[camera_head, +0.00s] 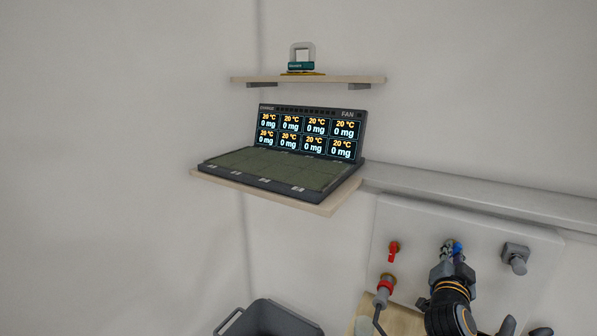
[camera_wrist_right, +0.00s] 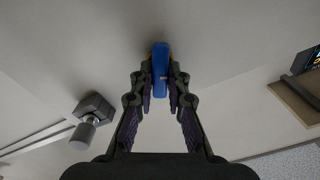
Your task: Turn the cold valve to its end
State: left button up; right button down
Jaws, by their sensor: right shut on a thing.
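The cold valve has a blue handle (camera_head: 457,247), mounted on the white wall panel (camera_head: 405,225) at the lower right of the head view. The blue handle also shows in the right wrist view (camera_wrist_right: 160,65), upright between the fingers. My right gripper (camera_head: 453,258) is shut on the blue handle, with a finger on each side of it; it also shows in the right wrist view (camera_wrist_right: 160,90). The valve body behind the handle is mostly hidden. A red valve handle (camera_head: 393,250) is on the same panel to the left. My left gripper is not in view.
A grey knob-like fitting (camera_head: 515,257) is on the panel to the right. A red-collared fitting (camera_head: 386,286) with a cable sits below the red valve. A shelf (camera_head: 320,208) holds a device with a display (camera_head: 308,132). A grey bin (camera_head: 268,318) stands below.

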jog(key=shift+m+b, duration=1)
jog(key=shift+b, duration=0.1)
jog(key=c, duration=0.5)
grip_release()
